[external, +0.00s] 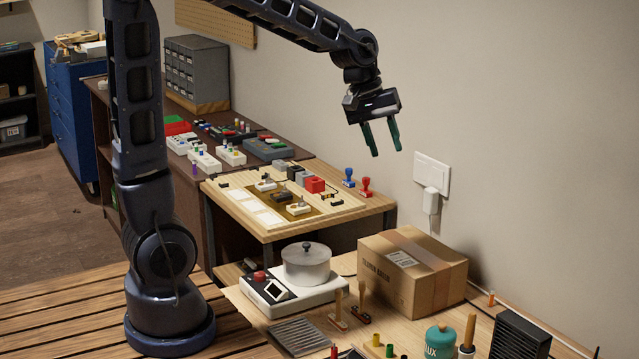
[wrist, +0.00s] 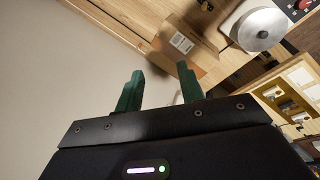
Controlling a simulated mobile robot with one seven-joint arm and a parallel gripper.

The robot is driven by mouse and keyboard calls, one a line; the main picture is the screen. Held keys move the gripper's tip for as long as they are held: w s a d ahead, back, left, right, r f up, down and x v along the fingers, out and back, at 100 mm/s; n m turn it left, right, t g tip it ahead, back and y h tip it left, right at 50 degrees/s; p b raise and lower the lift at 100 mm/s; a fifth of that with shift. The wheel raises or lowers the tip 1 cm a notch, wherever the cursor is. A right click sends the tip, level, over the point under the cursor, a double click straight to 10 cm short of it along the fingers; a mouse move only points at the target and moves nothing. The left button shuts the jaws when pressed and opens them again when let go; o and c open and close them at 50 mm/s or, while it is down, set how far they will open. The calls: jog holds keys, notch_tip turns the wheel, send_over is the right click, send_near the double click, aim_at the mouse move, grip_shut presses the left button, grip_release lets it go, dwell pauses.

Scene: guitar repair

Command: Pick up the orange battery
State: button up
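A small upright cylinder with orange on it (external: 491,297) stands on the light wooden bench by the wall, right of the cardboard box. It may be the orange battery; it is too small to be sure. I cannot make it out in the wrist view. My gripper (external: 386,150) hangs high in the air in front of the wall, above and behind the box and far from the cylinder. In the wrist view its two green fingers (wrist: 158,80) are apart with nothing between them, so it is open and empty.
The cardboard box (external: 413,277) stands beside a white device with a round pot (external: 306,264). Several small coloured cylinders (external: 377,340), a green bottle (external: 440,342) and a black slotted block (external: 519,338) crowd the bench front. A wall socket with plug (external: 431,188) is near my gripper.

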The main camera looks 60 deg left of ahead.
jog(key=w+d+f+n+g+h, duration=0.1)
jog(key=w+d+f+n, duration=0.15)
jog(key=w+f, duration=0.4)
jog(key=w+d+f+n, duration=0.25)
jog(key=w+f, duration=0.25)
jog(key=w, duration=0.3)
jog(key=n, duration=0.7)
send_near(493, 290)
jog(key=shift+g+h, duration=0.4)
jog(key=x, duration=0.6)
jog(key=a+x, duration=0.1)
jog(key=x, duration=0.3)
jog(key=shift+w+f, duration=0.2)
jog(key=shift+w, duration=0.2)
jog(key=shift+c, duration=0.2)
grip_shut()
